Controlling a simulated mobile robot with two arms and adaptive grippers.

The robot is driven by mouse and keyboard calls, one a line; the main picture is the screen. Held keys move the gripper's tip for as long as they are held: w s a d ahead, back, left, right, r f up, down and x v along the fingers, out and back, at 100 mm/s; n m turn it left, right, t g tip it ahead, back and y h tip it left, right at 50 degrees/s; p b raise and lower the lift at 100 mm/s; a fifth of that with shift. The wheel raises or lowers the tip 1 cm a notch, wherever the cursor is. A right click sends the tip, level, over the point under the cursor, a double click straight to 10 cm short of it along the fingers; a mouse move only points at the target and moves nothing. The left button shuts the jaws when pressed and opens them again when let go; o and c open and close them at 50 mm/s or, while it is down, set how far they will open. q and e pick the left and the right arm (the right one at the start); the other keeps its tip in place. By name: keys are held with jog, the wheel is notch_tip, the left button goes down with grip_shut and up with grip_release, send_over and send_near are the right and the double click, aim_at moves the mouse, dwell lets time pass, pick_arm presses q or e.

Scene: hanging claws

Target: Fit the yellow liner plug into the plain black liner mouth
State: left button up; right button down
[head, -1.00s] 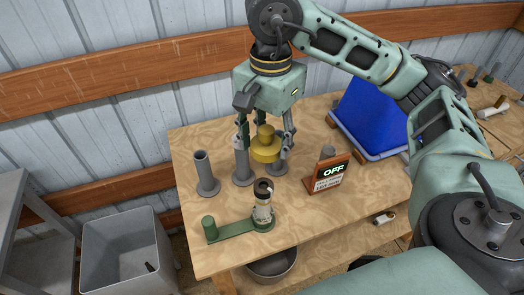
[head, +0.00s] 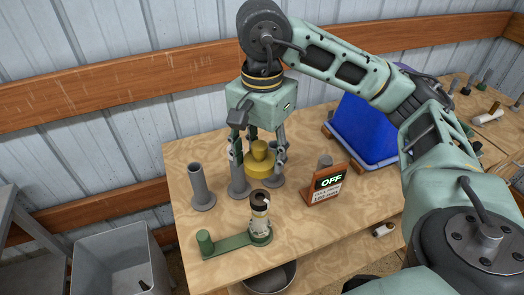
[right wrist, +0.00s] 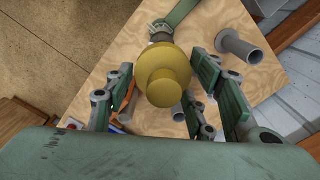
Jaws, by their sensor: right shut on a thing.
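The yellow liner plug (head: 260,167) is a stepped round piece with a wide flange and a narrower knob. My right gripper (head: 259,160) is shut on it and holds it in the air above the bench. The liner mouth (head: 260,196) is the dark open top of a pale upright cylinder on a green bracket (head: 236,244), nearer the camera than the plug. The plug is apart from it. In the right wrist view, the plug (right wrist: 163,76) sits between the finger pads and partly hides the liner (right wrist: 160,32) beyond it. My left gripper is not in view.
Grey flanged tubes (head: 199,186) stand left of and behind the plug. A grey bin (head: 118,262) and a round bowl (head: 271,279) lie below the bench edge.

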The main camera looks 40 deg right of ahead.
jog(key=b, duration=0.4)
send_over(262, 196)
notch_tip(262, 196, down, 5)
jog(key=shift+r, duration=0.1)
notch_tip(262, 196, down, 4)
jog(key=b, duration=0.3)
jog(key=shift+r, duration=0.1)
jog(key=shift+f+b, duration=0.2)
jog(key=shift+b, duration=0.2)
dwell(0.4)
jog(key=shift+f, duration=0.15)
jog(key=shift+f+b, duration=1.25)
jog(key=shift+b, duration=0.2)
jog(key=c, duration=0.7)
grip_release()
